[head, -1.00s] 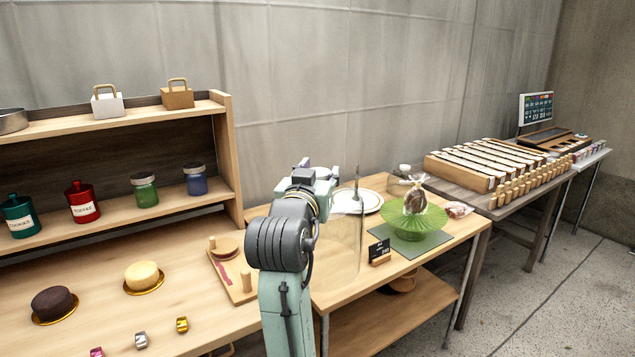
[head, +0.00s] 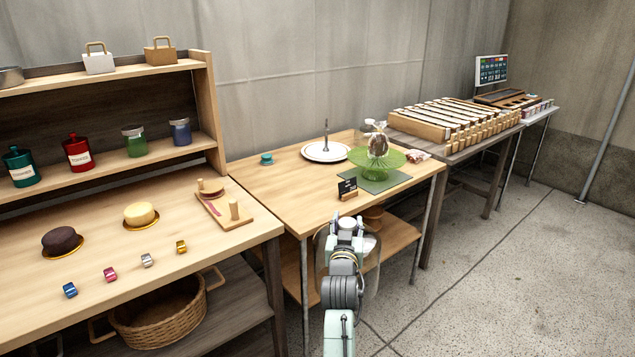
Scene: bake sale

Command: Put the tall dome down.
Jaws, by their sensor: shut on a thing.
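My gripper (head: 347,228) is low in front of the middle table's front edge, seen from behind my arm. It is shut on the tall clear dome (head: 371,275), whose faint outline shows around and to the right of my wrist. The arm hides most of the dome, and its lower rim is hard to make out. The fingertips are too small to see clearly.
The middle table (head: 270,190) has bare wood at its left and front. On it are a white plate (head: 312,153) with an upright rod, a teal knob (head: 266,158), a small black sign (head: 347,188) and a green cake stand (head: 378,160) holding a wrapped item.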

